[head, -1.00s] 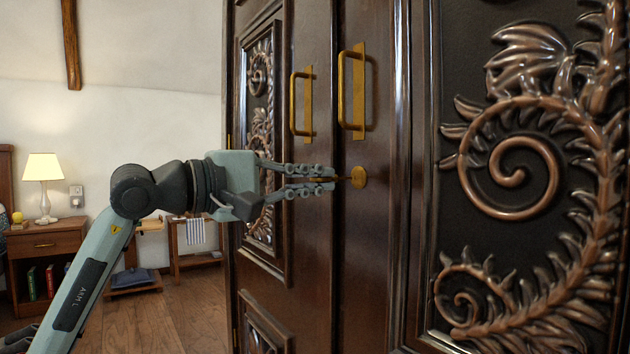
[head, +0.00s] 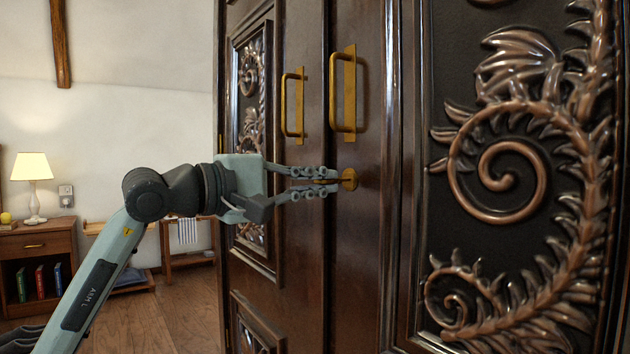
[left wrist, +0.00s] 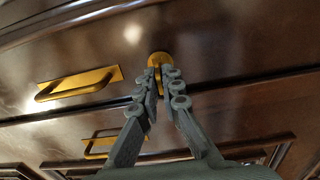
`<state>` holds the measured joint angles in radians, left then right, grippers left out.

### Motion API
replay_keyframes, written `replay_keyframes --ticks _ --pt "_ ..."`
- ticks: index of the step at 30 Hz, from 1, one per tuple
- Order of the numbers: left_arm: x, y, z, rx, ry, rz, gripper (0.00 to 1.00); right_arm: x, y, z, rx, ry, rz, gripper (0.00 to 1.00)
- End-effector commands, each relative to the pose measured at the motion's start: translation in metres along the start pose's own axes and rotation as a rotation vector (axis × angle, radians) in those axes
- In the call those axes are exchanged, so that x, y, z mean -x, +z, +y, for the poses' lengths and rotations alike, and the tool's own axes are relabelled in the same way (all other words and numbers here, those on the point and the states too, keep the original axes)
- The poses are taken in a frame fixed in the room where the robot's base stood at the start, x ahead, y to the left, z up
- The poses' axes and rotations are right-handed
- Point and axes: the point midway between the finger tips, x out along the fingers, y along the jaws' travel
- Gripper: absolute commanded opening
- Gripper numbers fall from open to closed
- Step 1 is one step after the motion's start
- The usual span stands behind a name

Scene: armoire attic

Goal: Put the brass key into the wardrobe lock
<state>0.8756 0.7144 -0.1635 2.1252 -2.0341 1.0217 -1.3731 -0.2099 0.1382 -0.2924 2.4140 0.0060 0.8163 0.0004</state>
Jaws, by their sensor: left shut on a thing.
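The wardrobe lock is a round brass plate (head: 349,179) on the dark wooden door, below the handles. My left gripper (head: 328,181) is level with it, just to its left, its fingers pointing at it. The fingers are shut on the brass key (head: 325,181), which is mostly hidden between them. The key lies about level and its front end meets the lock plate; I cannot tell how deep it sits. In the left wrist view the fingertips (left wrist: 160,75) are close in front of the lock plate (left wrist: 160,59). My right gripper is not in view.
Two brass handles (head: 349,95) (head: 292,104) stand out from the doors above the gripper. Carved relief (head: 505,170) covers the panel at right. A nightstand (head: 38,262) with a lamp (head: 32,180) stands far left.

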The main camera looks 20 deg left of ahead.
Motion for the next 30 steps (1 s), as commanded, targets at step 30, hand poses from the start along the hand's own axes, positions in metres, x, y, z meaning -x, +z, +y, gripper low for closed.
replay_keyframes --ticks 30 --pt "-0.018 0.000 0.000 0.000 0.000 0.000 0.30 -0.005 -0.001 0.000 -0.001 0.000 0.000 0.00"
